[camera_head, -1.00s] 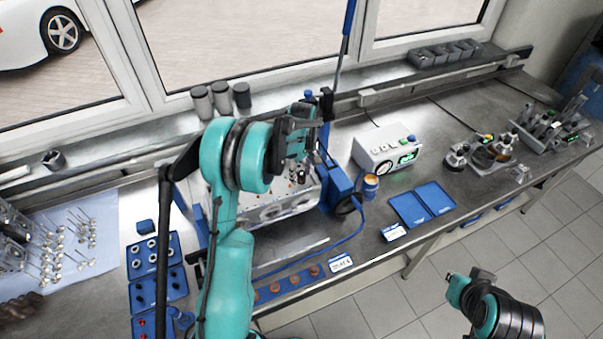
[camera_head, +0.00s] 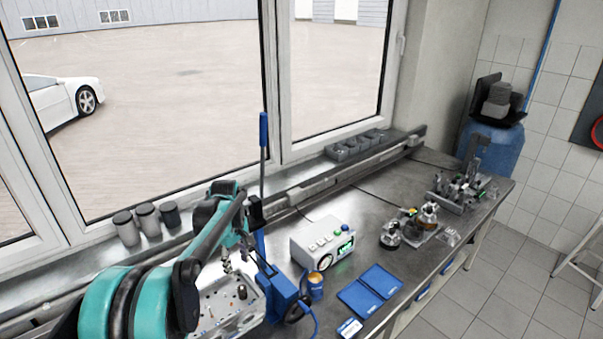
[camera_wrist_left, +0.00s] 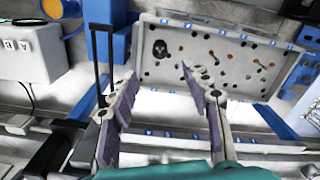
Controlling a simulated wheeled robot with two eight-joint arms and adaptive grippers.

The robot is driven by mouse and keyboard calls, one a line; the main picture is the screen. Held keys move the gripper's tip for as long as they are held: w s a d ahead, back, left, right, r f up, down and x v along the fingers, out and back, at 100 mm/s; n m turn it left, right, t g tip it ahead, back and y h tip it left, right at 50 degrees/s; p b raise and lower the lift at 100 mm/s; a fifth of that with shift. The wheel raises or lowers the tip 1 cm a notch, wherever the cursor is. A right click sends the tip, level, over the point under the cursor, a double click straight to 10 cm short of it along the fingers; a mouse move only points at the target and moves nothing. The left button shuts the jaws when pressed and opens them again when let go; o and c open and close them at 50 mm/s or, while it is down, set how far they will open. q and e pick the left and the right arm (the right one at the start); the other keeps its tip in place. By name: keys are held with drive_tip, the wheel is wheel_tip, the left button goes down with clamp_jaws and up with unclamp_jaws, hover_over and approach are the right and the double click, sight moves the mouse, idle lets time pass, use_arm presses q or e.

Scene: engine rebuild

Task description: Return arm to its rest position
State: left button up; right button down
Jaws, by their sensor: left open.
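My left arm is teal and comes in from the lower left of the head view. Its gripper (camera_head: 236,260) is above the light metal engine part (camera_head: 215,302) on the bench. In the left wrist view the two fingers (camera_wrist_left: 158,76) are spread apart with nothing between them. The metal part (camera_wrist_left: 215,92), a plate with several holes, lies beyond the fingertips. My right arm and gripper are not in either current view.
A blue clamp stand (camera_head: 282,295) stands right beside the engine part. A white control box (camera_head: 322,242), blue trays (camera_head: 370,290) and small assemblies (camera_head: 410,228) lie farther right. Grey cylinders (camera_head: 148,221) stand on the window sill. Bare bench shows behind the control box (camera_head: 350,205).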

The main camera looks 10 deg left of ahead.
use_arm(q)
drive_tip(key=s+d+f+m+t+b, duration=0.2)
drive_tip(key=s+d+f+m+b, duration=0.15)
drive_tip(key=s+b, duration=0.25)
drive_tip(key=s+d+f+m+t+b, duration=0.1)
drive_tip(key=s+d+f+m+b, duration=0.2)
drive_tip(key=s+b, duration=0.4)
drive_tip(key=s+d+f+m+t+b, duration=0.4)
drive_tip(key=s+f+m+b, duration=0.3)
drive_tip(key=s+f+b, duration=0.3)
wheel_tip(320, 180, down, 3)
drive_tip(key=shift+s+d+f, duration=0.1)
drive_tip(key=shift+s+d, duration=0.3)
drive_tip(key=shift+s, duration=0.6)
